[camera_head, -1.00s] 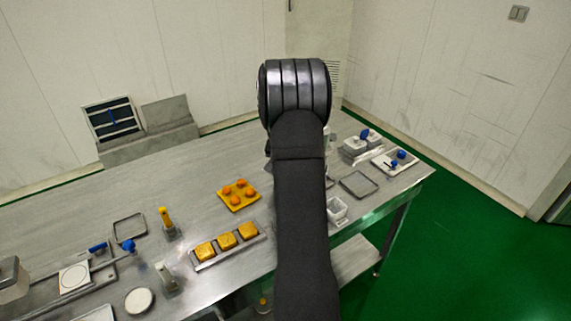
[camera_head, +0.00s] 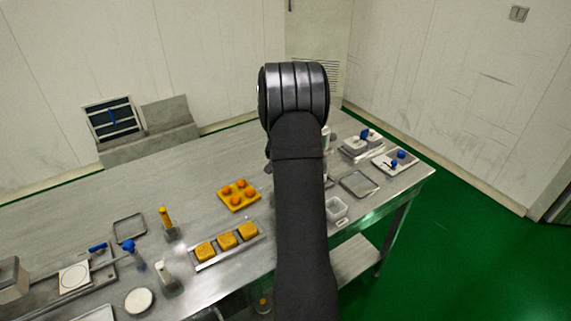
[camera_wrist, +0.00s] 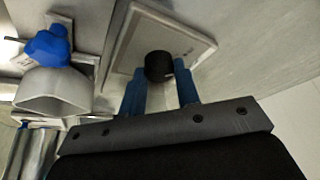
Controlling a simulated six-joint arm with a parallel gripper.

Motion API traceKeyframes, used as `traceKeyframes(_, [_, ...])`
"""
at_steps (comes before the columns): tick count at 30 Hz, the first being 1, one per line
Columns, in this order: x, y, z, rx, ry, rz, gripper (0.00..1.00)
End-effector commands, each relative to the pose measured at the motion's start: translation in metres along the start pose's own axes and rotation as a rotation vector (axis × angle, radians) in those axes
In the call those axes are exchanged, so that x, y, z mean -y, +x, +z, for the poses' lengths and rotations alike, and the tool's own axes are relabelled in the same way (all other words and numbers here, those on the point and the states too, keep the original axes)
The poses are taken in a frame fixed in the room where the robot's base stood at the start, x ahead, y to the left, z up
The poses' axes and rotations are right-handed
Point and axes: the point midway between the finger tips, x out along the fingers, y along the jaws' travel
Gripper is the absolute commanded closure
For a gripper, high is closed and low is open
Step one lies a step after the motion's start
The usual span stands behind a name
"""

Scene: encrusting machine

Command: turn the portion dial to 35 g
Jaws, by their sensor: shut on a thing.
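The portion dial (camera_wrist: 158,66), a round black knob, stands on a light rectangular panel (camera_wrist: 190,45) in the wrist view. My gripper (camera_wrist: 160,80) has two blue fingers, one on each side of the dial, and is shut on it. The dial's pointer and any number it points to cannot be made out; the markings on the panel are too small and blurred to read. In the head view my arm hides both the gripper and the dial.
A grey hopper-like part with a blue knob (camera_wrist: 48,46) stands left of the panel in the wrist view. In the head view, a yellow tray of orange balls (camera_head: 238,208), yellow square blocks (camera_head: 227,242) and an empty grey tray (camera_head: 359,184) lie on the steel table.

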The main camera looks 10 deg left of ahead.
Motion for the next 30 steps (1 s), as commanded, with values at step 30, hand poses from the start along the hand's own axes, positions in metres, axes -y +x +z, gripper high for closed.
traceKeyframes(30, [0.0053, 0.0012, -0.0025, -0.001, 0.784, 0.324, 0.93])
